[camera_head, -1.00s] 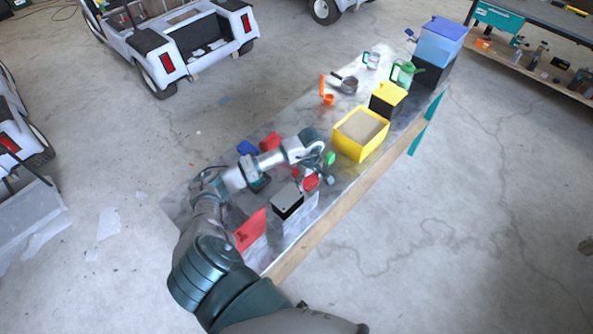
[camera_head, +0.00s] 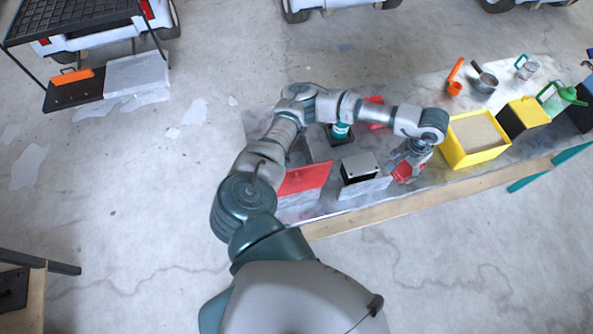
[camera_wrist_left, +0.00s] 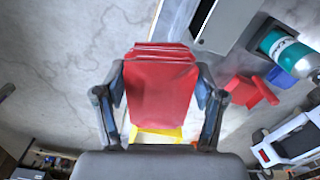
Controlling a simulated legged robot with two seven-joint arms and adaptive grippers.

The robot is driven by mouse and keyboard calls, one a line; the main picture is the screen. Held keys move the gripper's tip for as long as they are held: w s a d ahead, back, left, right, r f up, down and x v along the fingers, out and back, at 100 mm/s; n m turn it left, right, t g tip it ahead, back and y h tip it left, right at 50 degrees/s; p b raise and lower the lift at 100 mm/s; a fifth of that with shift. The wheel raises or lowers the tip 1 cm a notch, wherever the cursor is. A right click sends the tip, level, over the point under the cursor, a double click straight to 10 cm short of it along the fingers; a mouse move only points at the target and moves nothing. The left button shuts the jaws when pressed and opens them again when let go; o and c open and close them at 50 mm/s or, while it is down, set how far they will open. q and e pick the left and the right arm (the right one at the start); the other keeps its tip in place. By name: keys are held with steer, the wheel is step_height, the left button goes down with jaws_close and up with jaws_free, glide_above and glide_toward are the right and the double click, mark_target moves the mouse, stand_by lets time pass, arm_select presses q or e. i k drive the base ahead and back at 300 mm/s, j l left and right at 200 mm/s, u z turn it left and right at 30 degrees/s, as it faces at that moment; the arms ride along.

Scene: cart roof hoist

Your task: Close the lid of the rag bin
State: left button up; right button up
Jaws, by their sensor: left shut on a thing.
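My left gripper (camera_head: 406,168) is low over the workbench, left of the yellow box. In the left wrist view its two fingers (camera_wrist_left: 160,105) are shut on a red folded thing (camera_wrist_left: 160,85) that looks like a cloth. A grey bin with a tilted red panel (camera_head: 305,179), which looks like its lid, stands at the near left of the bench. I cannot tell for sure that this is the rag bin. A box with a grey top and black front (camera_head: 360,168) stands between it and my gripper. My right gripper is not in view.
A yellow box with a sandy filling (camera_head: 474,157) stands just right of my gripper. A teal-labelled canister (camera_head: 340,131) and a red object (camera_head: 376,101) lie behind my forearm. An orange scoop (camera_head: 455,88) and a pan (camera_head: 484,84) are farther back. The floor in front is clear.

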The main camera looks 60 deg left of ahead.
mark_target(310, 176)
steer(key=i+l+u, duration=0.1)
steer(key=u, duration=0.3)
steer(key=i+l+u, duration=0.1)
steer(key=u, duration=0.35)
steer(key=i+l+u, duration=0.1)
steer(key=u, duration=0.3)
steer(key=k+j+u, duration=0.25)
steer(key=i, duration=0.05)
